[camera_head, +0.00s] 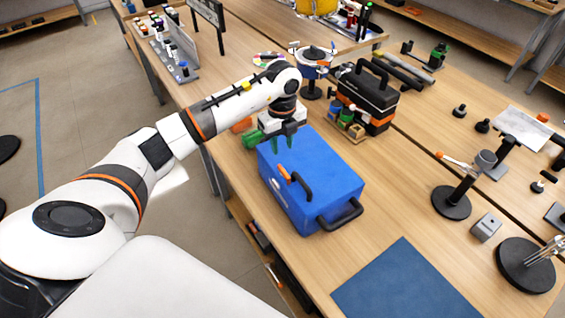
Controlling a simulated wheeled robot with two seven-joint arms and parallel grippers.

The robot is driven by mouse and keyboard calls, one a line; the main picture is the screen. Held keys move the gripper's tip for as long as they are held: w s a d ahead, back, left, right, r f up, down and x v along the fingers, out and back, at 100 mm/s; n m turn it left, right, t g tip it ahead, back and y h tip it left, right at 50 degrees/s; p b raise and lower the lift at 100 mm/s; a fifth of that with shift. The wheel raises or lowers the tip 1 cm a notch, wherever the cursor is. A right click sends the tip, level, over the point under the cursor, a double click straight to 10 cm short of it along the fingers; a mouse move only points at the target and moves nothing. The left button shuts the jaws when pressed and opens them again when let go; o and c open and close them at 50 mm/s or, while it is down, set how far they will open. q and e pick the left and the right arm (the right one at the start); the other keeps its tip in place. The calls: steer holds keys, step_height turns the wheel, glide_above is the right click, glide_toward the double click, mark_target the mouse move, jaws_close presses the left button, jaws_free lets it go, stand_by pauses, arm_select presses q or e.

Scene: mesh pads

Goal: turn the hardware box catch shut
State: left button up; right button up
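The hardware box (325,172) is a blue case standing on the wooden bench in the middle of the view. A small orange catch (285,173) sits on it, beside a black handle (302,187). A second black handle (340,216) is at the box's front right corner. My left gripper (281,143) points down over the far left part of the box, beyond the catch and apart from it. Its dark green fingertips look spread with nothing between them. How high they are above the lid is hard to tell. My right gripper is not in view.
A black and orange toolbox (368,97) stands behind the blue box, with small colored containers (347,118) near it. A blue mat (405,285) lies at the front. Stands with round black bases (451,203) are to the right. Bench between box and stands is clear.

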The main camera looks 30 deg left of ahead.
mark_target(282, 169)
arm_select(q)
step_height(282, 169, down, 9)
steer(key=p, duration=0.2)
steer(key=shift+f+p, duration=0.15)
steer(key=shift+p, duration=0.25)
steer(key=shift+c, duration=0.5)
jaws_close()
